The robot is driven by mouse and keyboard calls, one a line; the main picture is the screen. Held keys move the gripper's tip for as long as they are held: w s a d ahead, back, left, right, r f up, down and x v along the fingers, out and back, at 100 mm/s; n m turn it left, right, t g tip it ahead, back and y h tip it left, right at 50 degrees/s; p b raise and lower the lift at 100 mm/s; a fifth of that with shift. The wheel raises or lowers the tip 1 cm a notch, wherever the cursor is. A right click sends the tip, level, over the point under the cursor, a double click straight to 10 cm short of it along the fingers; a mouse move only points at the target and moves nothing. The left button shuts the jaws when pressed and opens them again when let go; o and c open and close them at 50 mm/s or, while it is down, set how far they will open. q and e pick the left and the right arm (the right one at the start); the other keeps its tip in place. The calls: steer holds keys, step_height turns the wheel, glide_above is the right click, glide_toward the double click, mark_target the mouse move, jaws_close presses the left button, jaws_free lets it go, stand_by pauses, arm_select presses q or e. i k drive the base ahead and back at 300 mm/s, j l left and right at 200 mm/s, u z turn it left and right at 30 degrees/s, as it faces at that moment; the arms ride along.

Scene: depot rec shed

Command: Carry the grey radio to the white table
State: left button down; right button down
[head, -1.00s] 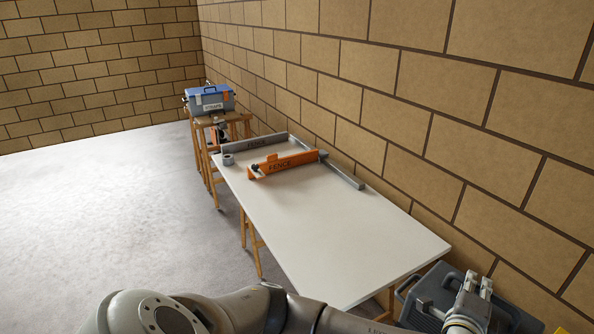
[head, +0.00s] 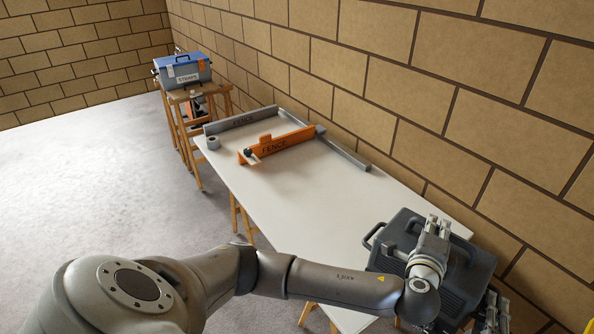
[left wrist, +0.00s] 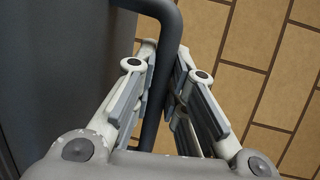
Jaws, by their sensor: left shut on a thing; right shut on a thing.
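The grey radio (head: 390,232) is a dark grey box with bar handles, at the lower right of the head view, overlapping the near end of the white table (head: 300,205). I cannot tell whether it touches the top. My left gripper (head: 437,228) is shut on a handle of the radio. In the left wrist view its fingers (left wrist: 163,95) close around the dark handle bar (left wrist: 168,40), beside the radio's grey body (left wrist: 60,70). My right gripper (head: 490,308) shows partly at the lower right, shut at the radio's near side; its fingertips are mostly hidden.
A blue-lidded straps box (head: 184,72) stands on a wooden stand behind. The brick wall runs along the right. The table's middle is clear.

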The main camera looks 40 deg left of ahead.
mark_target(332, 228)
steer(key=i+j, duration=0.1)
steer(key=j, duration=0.95)
steer(key=i+j+u, duration=0.1)
steer(key=j, duration=0.4)
steer(key=i, duration=0.05)
